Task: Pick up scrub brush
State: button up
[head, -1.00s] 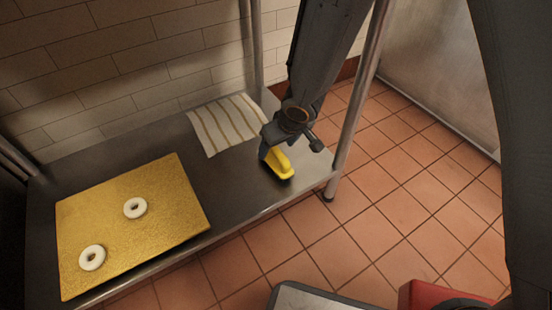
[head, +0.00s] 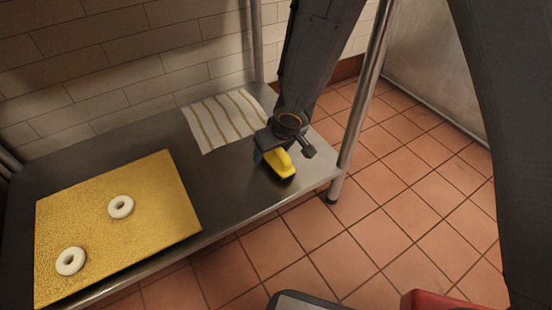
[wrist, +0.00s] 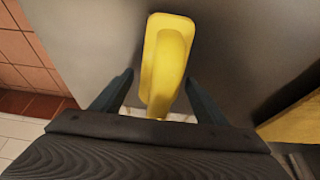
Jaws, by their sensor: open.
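The yellow scrub brush (head: 280,163) lies on the metal shelf (head: 225,185) near its right front corner. In the wrist view the brush (wrist: 168,62) runs lengthwise from between the fingers toward the top of the picture. My gripper (wrist: 158,92) is open, with one dark finger on each side of the brush's near end and a gap on both sides. In the head view my gripper (head: 268,155) is right over the brush and hides part of it. The brush's bristles cannot be made out.
A gold board (head: 110,230) with two white bagels (head: 121,207) (head: 70,261) lies on the left of the shelf. A striped cloth (head: 224,120) lies behind the brush. A metal post (head: 358,105) stands close at the right. Bare shelf lies between board and brush.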

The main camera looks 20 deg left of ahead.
aim_at(283, 154)
jog(key=c, duration=1.1)
jog(key=shift+r, duration=0.1)
jog(key=shift+c, duration=0.2)
notch_tip(283, 154, up, 4)
jog(key=p, duration=0.5)
jog(key=shift+f, duration=0.2)
jog(key=s+d+b, duration=0.3)
jog(key=d, duration=0.1)
jog(key=shift+s+f+b, duration=0.1)
jog(key=shift+f+b, duration=0.2)
jog(key=shift+f, duration=0.05)
jog(key=s+d+p, duration=0.3)
jog(key=s+d, duration=0.5)
jog(key=d, duration=0.1)
jog(key=shift+s+d+r, duration=0.2)
jog(key=shift+s+d, duration=0.05)
jog(key=shift+d, duration=0.1)
